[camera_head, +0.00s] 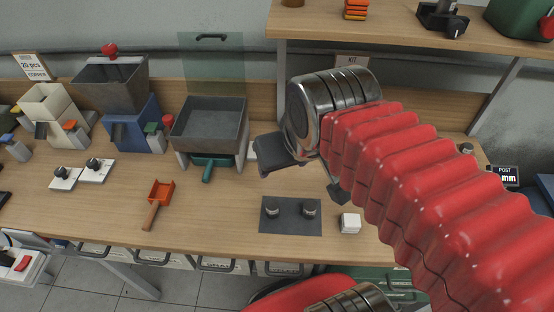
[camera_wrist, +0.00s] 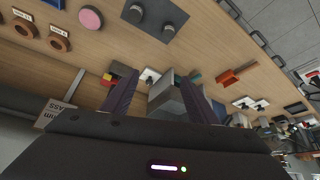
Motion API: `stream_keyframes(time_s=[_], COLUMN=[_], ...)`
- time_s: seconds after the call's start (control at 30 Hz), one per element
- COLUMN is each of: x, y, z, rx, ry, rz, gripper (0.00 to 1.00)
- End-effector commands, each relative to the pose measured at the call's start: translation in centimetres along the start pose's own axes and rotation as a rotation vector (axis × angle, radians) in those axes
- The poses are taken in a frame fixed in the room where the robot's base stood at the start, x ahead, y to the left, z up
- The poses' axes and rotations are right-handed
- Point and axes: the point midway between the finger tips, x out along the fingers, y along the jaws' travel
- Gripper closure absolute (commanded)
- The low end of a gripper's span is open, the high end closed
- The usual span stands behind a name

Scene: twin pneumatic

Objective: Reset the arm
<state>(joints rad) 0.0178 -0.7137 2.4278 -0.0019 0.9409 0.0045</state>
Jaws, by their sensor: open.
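My arm, with its red ribbed sleeve and shiny metal wrist joint, reaches over the workbench (camera_head: 235,200) from the right in the head view. My gripper (camera_wrist: 157,75) shows in the wrist view as two dark fingers standing apart, with no object held between them. In the head view the gripper is mostly hidden behind the wrist joint, and only dark parts show below it. It appears to be above the bench, apart from its surface.
A dark mat with two metal knobs (camera_head: 271,217) and a small white block (camera_head: 350,223) lie below the arm. An orange scoop (camera_head: 159,194) lies left, before a grey hopper (camera_head: 209,127). A shelf (camera_head: 420,43) overhangs the right back.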

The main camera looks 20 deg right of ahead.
Motion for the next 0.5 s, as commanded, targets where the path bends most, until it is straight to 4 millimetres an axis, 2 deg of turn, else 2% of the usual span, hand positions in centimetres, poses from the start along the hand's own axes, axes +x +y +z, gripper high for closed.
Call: stream_keyframes(time_s=[0.03,0.17,0.5], x=[0.6,1.3,1.4], y=[-0.3,-0.5,-0.5], z=[0.9,1.9,2.1], rx=[-0.009,-0.018,-0.019], ry=[0.001,0.006,0.005], rz=[-0.004,-0.009,-0.010], gripper=[0.47,0.47,0.47])
